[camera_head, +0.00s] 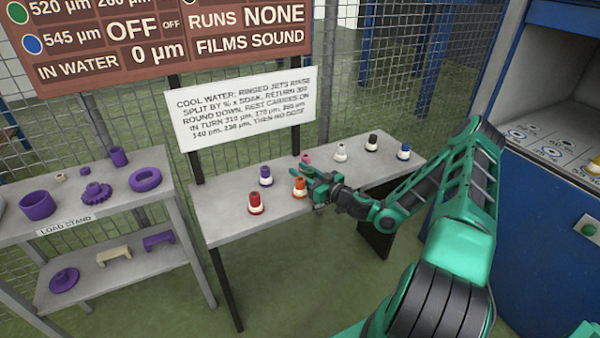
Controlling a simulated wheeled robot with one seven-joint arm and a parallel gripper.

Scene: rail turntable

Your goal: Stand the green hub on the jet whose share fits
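I cannot make out a green hub in this view. On the grey table (225,215) stand several small pieces with pale bases and coloured upper parts: red (255,203), purple (266,175), orange (300,187), pink (306,159), pale grey (341,152), black (372,142) and blue (404,152). My gripper (314,184) reaches in from the right, just beside the orange piece. Which piece is a jet is also unclear.
A load stand (150,206) at the left carries purple parts. A blue cabinet (540,195) at the right has an open bay with marked places and a yellow-topped piece (595,166). A brown board (150,45) and a white text sign (243,108) stand behind the table.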

